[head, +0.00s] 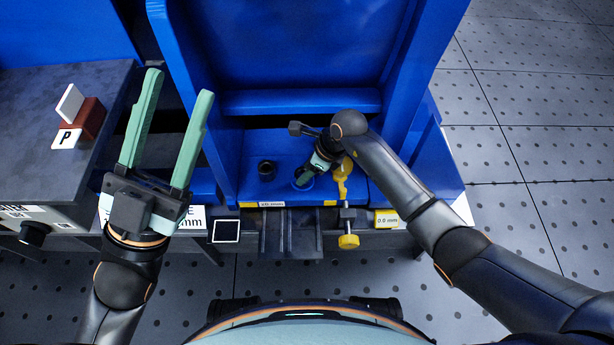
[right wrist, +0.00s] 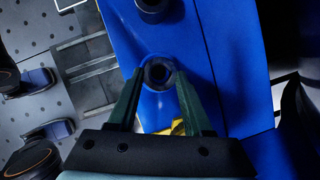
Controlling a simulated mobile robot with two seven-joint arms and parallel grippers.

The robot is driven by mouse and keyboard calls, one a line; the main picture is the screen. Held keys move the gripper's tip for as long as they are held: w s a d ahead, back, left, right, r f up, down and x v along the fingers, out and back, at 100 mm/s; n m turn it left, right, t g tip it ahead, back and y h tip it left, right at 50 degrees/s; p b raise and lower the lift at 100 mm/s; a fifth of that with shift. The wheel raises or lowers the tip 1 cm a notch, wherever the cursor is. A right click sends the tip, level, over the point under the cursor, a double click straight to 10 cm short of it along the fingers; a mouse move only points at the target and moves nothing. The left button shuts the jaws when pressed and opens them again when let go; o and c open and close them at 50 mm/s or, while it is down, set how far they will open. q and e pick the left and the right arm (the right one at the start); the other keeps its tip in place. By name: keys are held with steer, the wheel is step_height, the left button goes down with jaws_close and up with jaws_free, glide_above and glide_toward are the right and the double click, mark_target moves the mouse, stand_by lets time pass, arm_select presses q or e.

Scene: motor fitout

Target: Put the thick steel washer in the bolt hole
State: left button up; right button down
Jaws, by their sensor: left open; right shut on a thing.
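A dark thick washer (right wrist: 148,74) sits between the fingertips of my right gripper (right wrist: 159,78) in the right wrist view. The gripper is shut on it, over the blue fixture plate (right wrist: 218,72). In the head view my right gripper (head: 304,178) points down at the plate, and its fingers largely hide the washer. I cannot tell whether the washer is above or inside a hole. My left gripper (head: 177,84) is open and empty at the left.
A yellow clamp part with a knob (head: 348,241) is right of my right gripper. Blue walls (head: 405,85) rise around the plate. A grey bench (head: 60,95) with a brown block (head: 90,117) is at the left. Dark rails (head: 290,235) lie in front.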

step_height(320, 180, down, 2)
arm_select(q)
steer(key=shift+d+f, duration=0.15)
steer(key=shift+f, duration=0.55)
arm_select(e)
steer(key=shift+r, duration=0.1)
arm_select(q)
steer(key=shift+f, duration=0.1)
